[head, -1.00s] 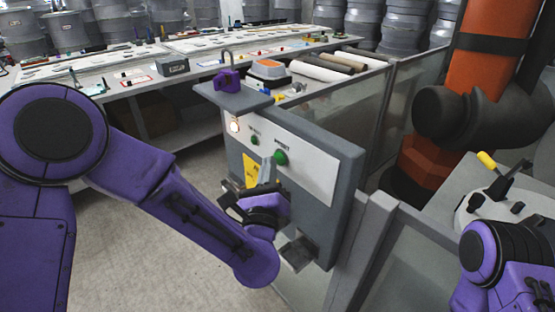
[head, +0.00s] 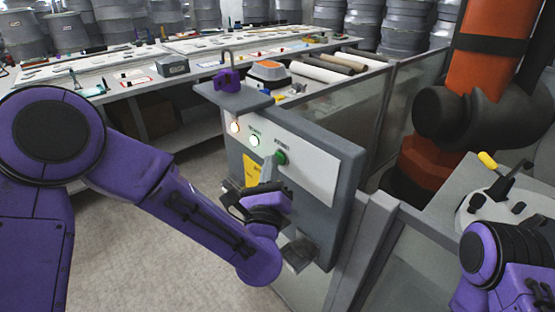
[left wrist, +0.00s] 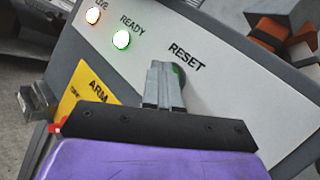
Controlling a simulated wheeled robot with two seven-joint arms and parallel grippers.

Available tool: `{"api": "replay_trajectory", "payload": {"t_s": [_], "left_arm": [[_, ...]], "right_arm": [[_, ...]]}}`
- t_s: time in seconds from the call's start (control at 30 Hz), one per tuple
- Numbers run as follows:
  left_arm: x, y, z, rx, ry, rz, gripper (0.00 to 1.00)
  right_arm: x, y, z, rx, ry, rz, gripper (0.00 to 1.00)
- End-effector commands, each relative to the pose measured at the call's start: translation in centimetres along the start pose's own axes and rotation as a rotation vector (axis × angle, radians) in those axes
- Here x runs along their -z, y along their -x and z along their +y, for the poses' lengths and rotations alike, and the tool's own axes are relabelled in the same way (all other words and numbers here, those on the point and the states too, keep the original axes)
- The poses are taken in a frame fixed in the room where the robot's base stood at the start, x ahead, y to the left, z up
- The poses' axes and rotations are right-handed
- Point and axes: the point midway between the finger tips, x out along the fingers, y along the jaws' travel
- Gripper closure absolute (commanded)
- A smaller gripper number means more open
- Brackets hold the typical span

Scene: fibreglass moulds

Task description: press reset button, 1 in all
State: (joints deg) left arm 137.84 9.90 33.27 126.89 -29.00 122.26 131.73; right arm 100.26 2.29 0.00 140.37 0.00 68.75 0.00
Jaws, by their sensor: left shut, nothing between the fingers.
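The green RESET button (head: 281,157) is on the white front of a grey control box (head: 340,178). My left gripper (head: 267,166) is shut and empty, with its fingertips at the button's lower left. In the left wrist view the shut fingers (left wrist: 163,82) cover most of the button, and only a green edge (left wrist: 178,71) shows beside them. I cannot tell whether they touch it. The READY lamp (head: 255,140) glows white-green, and another lamp (head: 235,127) above it glows warm white. My right gripper is out of view.
A yellow ARM label (left wrist: 82,96) is left of the fingers. A purple padlock (head: 227,80) sits on the box's top ledge. Glass-panelled fencing (head: 338,108) runs behind the box, and an orange robot arm (head: 485,50) stands at right.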

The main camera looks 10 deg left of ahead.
Motion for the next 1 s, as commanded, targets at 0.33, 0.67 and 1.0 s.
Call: {"api": "replay_trajectory", "payload": {"t_s": [0.33, 0.67, 1.0], "left_arm": [[-0.7, 1.0, 0.8, 0.000, 0.000, -0.001, 1.00], [-1.1, 1.6, 1.3, -0.001, 0.000, -0.001, 1.00], [-2.8, 4.0, 3.0, 0.000, 0.000, -0.001, 1.00]], "right_arm": [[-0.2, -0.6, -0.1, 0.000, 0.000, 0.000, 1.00], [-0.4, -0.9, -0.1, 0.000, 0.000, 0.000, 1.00], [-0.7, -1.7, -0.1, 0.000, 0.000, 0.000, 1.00]]}}
